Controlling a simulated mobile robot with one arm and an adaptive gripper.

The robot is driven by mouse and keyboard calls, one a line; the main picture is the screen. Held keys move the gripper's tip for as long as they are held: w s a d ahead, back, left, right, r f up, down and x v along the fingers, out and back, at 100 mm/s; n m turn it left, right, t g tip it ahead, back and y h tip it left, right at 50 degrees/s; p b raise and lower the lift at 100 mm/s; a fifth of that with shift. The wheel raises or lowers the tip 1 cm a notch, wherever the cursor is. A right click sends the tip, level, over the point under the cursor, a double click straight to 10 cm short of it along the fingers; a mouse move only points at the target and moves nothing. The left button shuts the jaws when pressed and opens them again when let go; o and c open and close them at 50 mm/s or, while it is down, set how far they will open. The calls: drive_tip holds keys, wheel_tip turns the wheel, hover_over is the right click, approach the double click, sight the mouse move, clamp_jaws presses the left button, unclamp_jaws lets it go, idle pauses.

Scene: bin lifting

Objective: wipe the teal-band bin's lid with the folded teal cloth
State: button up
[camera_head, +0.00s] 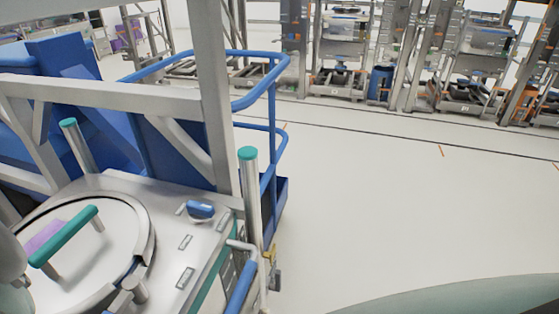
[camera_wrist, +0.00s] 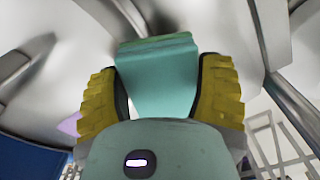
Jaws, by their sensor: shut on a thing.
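The bin (camera_head: 208,234) has a silvery top and a teal band along its side, in the lower left of the head view. Its round lid (camera_head: 110,270) carries a teal bar handle (camera_head: 63,236). A purple patch (camera_head: 45,238) lies on the lid beside the handle, and a bit of purple shows in the wrist view (camera_wrist: 69,125). In the wrist view my gripper (camera_wrist: 160,85) has its yellow-padded fingers shut on the folded teal cloth (camera_wrist: 157,60). Pale metal surfaces fill the view behind the cloth. Whether the cloth touches the lid, I cannot tell.
Two teal-capped posts (camera_head: 248,185) rise from the bin's top. A pale frame (camera_head: 110,98) crosses above it, with a blue body (camera_head: 75,75) behind. Blue rails (camera_head: 268,90) stand past it. Open pale floor (camera_head: 400,210) lies to the right, with racks along the back.

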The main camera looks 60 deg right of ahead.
drive_tip(key=shift+r+p, duration=1.9)
drive_tip(key=shift+r, duration=1.1)
drive_tip(key=shift+r+p, duration=0.6)
drive_tip(key=shift+r, duration=0.95)
drive_tip(key=shift+d, duration=0.1)
